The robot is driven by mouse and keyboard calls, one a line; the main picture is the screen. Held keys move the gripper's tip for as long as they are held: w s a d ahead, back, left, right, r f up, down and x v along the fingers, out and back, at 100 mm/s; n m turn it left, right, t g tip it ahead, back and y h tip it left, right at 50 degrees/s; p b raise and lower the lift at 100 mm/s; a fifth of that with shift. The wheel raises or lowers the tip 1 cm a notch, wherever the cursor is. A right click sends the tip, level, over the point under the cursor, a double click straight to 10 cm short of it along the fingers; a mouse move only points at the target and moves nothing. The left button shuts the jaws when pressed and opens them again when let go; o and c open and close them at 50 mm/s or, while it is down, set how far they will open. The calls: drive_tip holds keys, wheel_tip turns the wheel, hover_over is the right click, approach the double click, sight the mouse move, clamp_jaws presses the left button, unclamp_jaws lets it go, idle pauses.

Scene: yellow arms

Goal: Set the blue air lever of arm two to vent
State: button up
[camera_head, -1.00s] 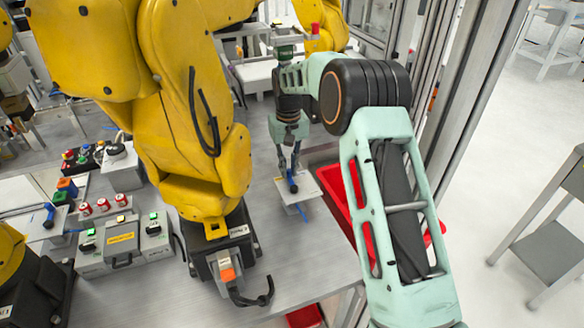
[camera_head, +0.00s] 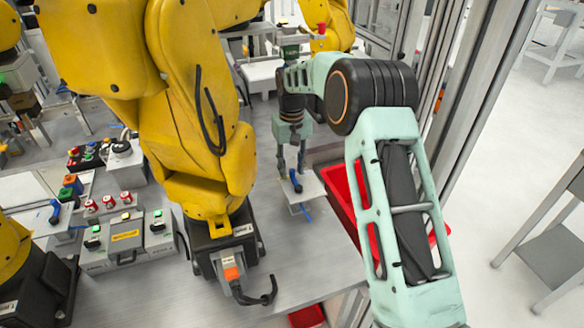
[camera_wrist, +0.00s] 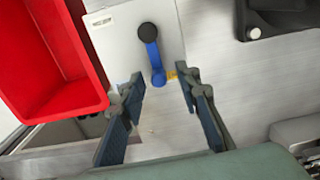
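A blue lever (camera_head: 295,182) with a dark round pivot stands on a white plate (camera_head: 312,188) beside the yellow arm's base. In the wrist view the lever (camera_wrist: 155,62) points from its black pivot toward my gripper. The white plate (camera_wrist: 110,45) carries a small label, too small to read. My gripper (camera_head: 290,168) is over the plate in the head view. In the wrist view my gripper (camera_wrist: 162,80) is open, its two fingertips on either side of the lever's free end. I cannot tell whether they touch it. Vent markings are not legible.
A red bin (camera_wrist: 50,60) lies close beside the plate and also shows in the head view (camera_head: 340,195). A second blue lever (camera_head: 55,212) is at the far left. A grey control box (camera_head: 128,242) stands left of the yellow arm (camera_head: 205,130).

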sight(293, 170)
wheel_tip(293, 170, up, 7)
drive_tip(key=shift+r, duration=0.2)
idle(0.4)
drive_tip(key=shift+d, duration=0.1)
